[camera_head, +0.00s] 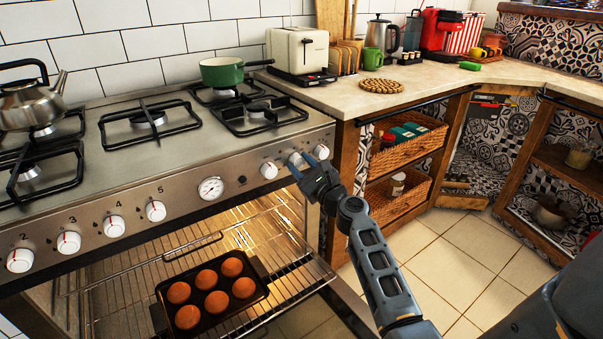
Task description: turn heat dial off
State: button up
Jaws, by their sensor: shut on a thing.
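The stove front (180,190) carries a row of white dials with red marks. Three of them are at its right end: a left one (268,170), a middle one (296,159) and a right one (321,152). My gripper (301,167) is at the middle dial and is shut on it, partly covering it. The gripper's fingers are small and dark here, so the dial's exact angle is hard to read. A round gauge (210,189) is to the left of these dials.
The oven below is open and lit, with a wire rack (285,255) pulled out. A dark muffin tray (257,298) with several brown muffins is on it. A green pot (222,72) and a kettle (30,105) stand on the hob. Wicker baskets (410,150) are at the right.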

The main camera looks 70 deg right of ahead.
jog(key=n+b, duration=0.1)
jog(key=n, duration=0.1)
jog(key=n+b, duration=0.1)
jog(key=n, duration=0.1)
jog(key=n+b, duration=0.1)
jog(key=n, duration=0.1)
jog(key=shift+f+y+b, duration=0.25)
jog(key=shift+y+b, duration=0.15)
jog(key=n+b, duration=0.2)
jog(key=n, duration=0.1)
jog(key=n+y+b, duration=0.1)
jog(key=n+b, duration=0.1)
jog(key=n, duration=0.2)
jog(key=shift+t, duration=0.3)
jog(key=n+y+b, duration=0.1)
jog(key=n+b, duration=0.1)
jog(key=n, duration=0.4)
jog(key=shift+d+n+b, duration=0.1)
jog(key=shift+n+b, duration=0.3)
jog(key=n+b, duration=0.1)
jog(key=n, duration=0.4)
jog(key=shift+r+n+g, duration=0.1)
jog(key=shift+n+g, duration=0.3)
jog(key=shift+b, duration=0.3)
jog(key=o, duration=1.1)
jog(key=shift+r, duration=0.1)
jog(key=shift+c, duration=0.2)
jog(key=p+v, duration=0.1)
jog(key=v, duration=0.7)
